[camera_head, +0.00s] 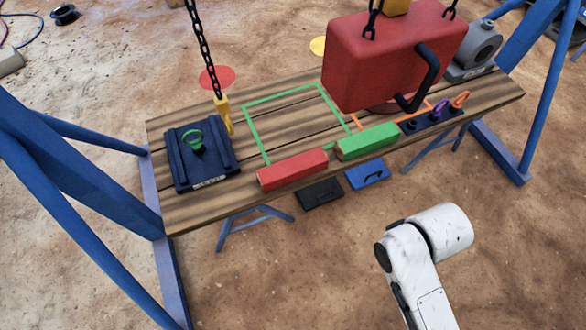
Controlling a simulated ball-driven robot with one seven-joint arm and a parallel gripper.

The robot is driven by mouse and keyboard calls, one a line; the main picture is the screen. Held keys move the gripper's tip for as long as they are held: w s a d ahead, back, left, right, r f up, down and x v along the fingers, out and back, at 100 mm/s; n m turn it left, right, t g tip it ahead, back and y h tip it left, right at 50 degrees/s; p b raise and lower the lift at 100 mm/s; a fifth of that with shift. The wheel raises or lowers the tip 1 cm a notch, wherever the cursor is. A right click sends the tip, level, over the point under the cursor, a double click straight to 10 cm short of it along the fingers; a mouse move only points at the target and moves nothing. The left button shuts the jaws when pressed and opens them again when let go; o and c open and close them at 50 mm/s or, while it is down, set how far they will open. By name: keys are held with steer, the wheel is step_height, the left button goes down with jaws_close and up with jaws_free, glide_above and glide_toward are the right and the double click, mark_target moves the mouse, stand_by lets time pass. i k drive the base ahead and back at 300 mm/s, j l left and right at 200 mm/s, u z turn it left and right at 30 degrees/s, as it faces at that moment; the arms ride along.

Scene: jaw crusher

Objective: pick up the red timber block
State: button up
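The red timber block (292,170) is a long bar lying on the front edge of the wooden bench (185,214), left of a green timber block (367,141). A gap separates the two blocks. My white arm shows at the lower right, in front of the bench and apart from the red block. My gripper itself cannot be made out in this view, so its fingers are not seen.
A large red box-like load (365,60) with a dark handle hangs on chains over the bench's right half. A dark blue plate (186,160) with a green ring lies at left, near a chain and yellow hook (223,108). Blue frame legs flank the bench.

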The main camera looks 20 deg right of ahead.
mark_target(283, 173)
steer(key=i+j+u, duration=0.25)
steer(key=i+j, duration=0.15)
steer(key=i+j+u, duration=0.2)
steer(key=i, duration=0.5)
steer(key=j, duration=0.1)
